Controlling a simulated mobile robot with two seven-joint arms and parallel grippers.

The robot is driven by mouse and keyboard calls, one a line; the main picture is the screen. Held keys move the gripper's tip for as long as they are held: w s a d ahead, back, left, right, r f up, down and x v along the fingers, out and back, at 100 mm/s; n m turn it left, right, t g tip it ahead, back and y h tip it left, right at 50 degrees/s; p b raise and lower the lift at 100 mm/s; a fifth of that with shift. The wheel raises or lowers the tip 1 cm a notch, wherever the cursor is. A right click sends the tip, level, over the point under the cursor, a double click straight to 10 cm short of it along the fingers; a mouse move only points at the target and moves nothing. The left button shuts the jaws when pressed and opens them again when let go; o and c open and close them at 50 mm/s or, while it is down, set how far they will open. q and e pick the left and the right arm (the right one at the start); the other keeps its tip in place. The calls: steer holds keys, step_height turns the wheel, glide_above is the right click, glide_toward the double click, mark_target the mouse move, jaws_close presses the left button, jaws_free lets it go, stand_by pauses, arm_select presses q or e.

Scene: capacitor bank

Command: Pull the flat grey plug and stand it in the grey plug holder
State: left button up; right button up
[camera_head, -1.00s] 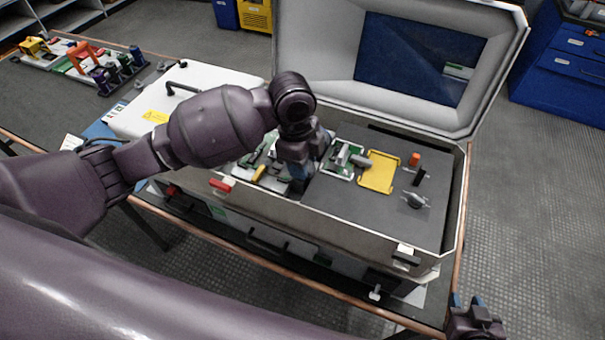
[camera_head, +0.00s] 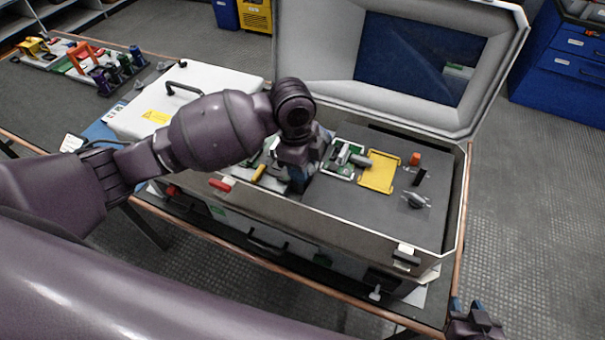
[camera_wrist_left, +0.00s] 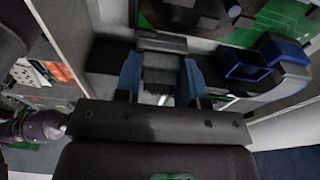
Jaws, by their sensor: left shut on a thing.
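My left gripper (camera_head: 299,184) reaches down into the open case, by the green boards. In the left wrist view its blue fingers (camera_wrist_left: 160,82) are shut on a dark grey flat piece (camera_wrist_left: 162,62), which appears to be the flat grey plug. In the head view my gripper and arm hide this piece. I cannot tell whether it is still seated. I cannot pick out the grey plug holder for certain. My right gripper (camera_head: 468,306) is at the bottom right, outside the case, with its fingertips apart and nothing seen between them.
The case (camera_head: 320,213) has its lid (camera_head: 400,60) raised behind. A rack of coloured parts (camera_head: 85,62) stands far left.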

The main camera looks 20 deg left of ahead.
arm_select(q)
steer(key=shift+f, duration=0.1)
arm_select(e)
steer(key=shift+w+r, duration=0.1)
steer(key=shift+w, duration=0.05)
arm_select(q)
steer(key=o, duration=0.7)
steer(key=shift+c, duration=0.2)
steer(key=o, duration=0.4)
steer(key=shift+f, duration=0.2)
steer(key=shift+s, duration=0.1)
arm_select(e)
steer(key=shift+w+r, duration=0.1)
steer(key=shift+w, duration=0.2)
steer(key=shift+s, duration=0.2)
arm_select(q)
steer(key=r, duration=0.4)
steer(key=shift+a, duration=0.25)
steer(key=r, duration=0.7)
steer(key=shift+w+a+r, duration=0.15)
steer(key=shift+w+a, duration=0.15)
steer(key=shift+a, duration=0.1)
arm_select(e)
steer(key=shift+s+f, duration=0.5)
steer(key=shift+f, duration=0.35)
